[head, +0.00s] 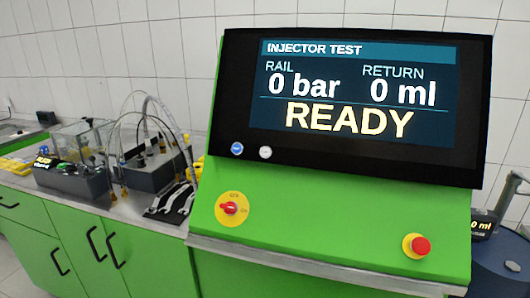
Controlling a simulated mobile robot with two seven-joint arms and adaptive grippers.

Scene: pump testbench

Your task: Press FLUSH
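The green test bench console carries a black panel with a screen (352,92) reading INJECTOR TEST, RAIL 0 bar, RETURN 0 ml and READY. Below the screen at the left are a blue round button (237,149) and a white round button (265,153). Their markings are too small to read, so I cannot tell whether either is FLUSH. Neither of my grippers is in the head view.
A red rotary switch (229,208) on a yellow plate and a red mushroom button (420,246) sit on the green front. At left, wrenches (178,199), hoses and small devices crowd the steel worktop (143,226). A dark drum (505,262) stands at right.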

